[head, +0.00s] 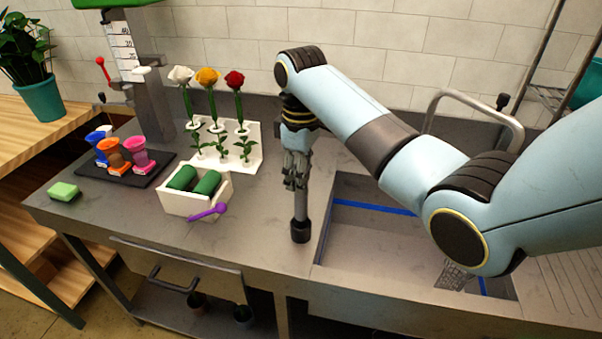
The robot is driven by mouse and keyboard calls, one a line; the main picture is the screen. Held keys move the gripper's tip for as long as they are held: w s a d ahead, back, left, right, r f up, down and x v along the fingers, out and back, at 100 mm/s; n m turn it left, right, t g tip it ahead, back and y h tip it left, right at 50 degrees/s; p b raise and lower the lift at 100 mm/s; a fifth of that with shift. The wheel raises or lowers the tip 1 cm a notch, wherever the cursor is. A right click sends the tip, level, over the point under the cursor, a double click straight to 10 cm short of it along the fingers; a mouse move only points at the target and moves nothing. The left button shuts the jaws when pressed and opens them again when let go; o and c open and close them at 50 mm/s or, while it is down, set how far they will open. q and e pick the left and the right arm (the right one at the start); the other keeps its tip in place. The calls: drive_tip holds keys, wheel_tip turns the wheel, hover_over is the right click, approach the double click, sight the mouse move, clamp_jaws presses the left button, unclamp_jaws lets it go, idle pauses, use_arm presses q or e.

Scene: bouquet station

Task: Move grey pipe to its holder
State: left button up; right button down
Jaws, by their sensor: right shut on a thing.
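My right gripper (296,172) points straight down over the counter, left of the sink. It is shut on the grey pipe (300,205), a dark upright rod below the fingers with a wider dark lower end. That lower end is at or just above the counter; I cannot tell whether it touches. The fingers hide the pipe's upper part. I cannot make out a holder for the pipe with certainty. My left gripper is not in view.
A white box (190,207) with green rolls and a purple tool (208,212) stands left of the pipe. Behind it is a white rack (250,158) with three flowers. Colored cups (115,153) and a green sponge (63,191) lie further left. The sink (370,235) opens right.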

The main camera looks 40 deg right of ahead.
drive_tip(key=shift+f, duration=0.55)
drive_tip(key=c, duration=1)
unclamp_jaws()
drive_tip(key=shift+o, duration=0.2)
wheel_tip(320, 180, up, 8)
drive_tip(key=shift+f, duration=0.25)
drive_tip(key=shift+f, duration=0.1)
